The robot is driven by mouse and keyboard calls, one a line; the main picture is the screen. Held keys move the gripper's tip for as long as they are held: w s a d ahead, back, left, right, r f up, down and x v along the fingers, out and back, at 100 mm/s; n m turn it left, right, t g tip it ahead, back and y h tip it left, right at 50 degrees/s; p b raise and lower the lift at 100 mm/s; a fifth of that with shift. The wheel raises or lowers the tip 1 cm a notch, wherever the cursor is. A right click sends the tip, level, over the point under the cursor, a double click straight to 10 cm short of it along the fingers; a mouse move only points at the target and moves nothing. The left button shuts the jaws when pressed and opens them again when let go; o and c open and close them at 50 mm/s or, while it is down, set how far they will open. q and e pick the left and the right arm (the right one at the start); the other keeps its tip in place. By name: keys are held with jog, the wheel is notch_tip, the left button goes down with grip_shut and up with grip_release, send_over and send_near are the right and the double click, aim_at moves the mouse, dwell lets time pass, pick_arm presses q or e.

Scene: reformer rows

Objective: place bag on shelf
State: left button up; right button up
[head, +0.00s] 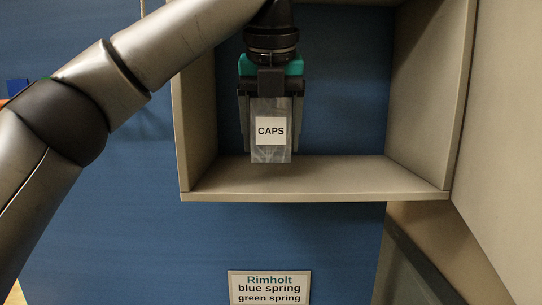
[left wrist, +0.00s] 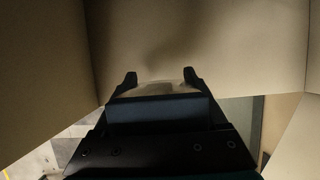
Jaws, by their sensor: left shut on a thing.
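A clear bag (head: 271,150) with a white label reading CAPS hangs upright from my left gripper (head: 270,98), which is shut on it. The bag is in front of or inside the open beige shelf box (head: 320,174), at its left half. In the head view its lower end overlaps the shelf floor; I cannot tell whether it touches. In the left wrist view the two fingertips (left wrist: 160,80) show with a pale part of the bag (left wrist: 155,88) between them, over the beige shelf surface. My right gripper is not in view.
The right part of the shelf floor is clear. A sign (head: 269,287) reading Rimholt, blue spring, green spring is on the blue panel (head: 130,230) below.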

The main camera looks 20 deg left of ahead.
aim_at(271, 181)
pick_arm(q)
notch_tip(271, 181, down, 3)
jog(key=shift+r, duration=0.1)
jog(key=shift+w+a+f, duration=0.1)
jog(key=shift+w+f, duration=0.35)
jog(key=shift+f, duration=0.05)
jog(key=shift+s, duration=0.1)
jog(key=shift+f, duration=0.15)
jog(key=o, duration=1.4)
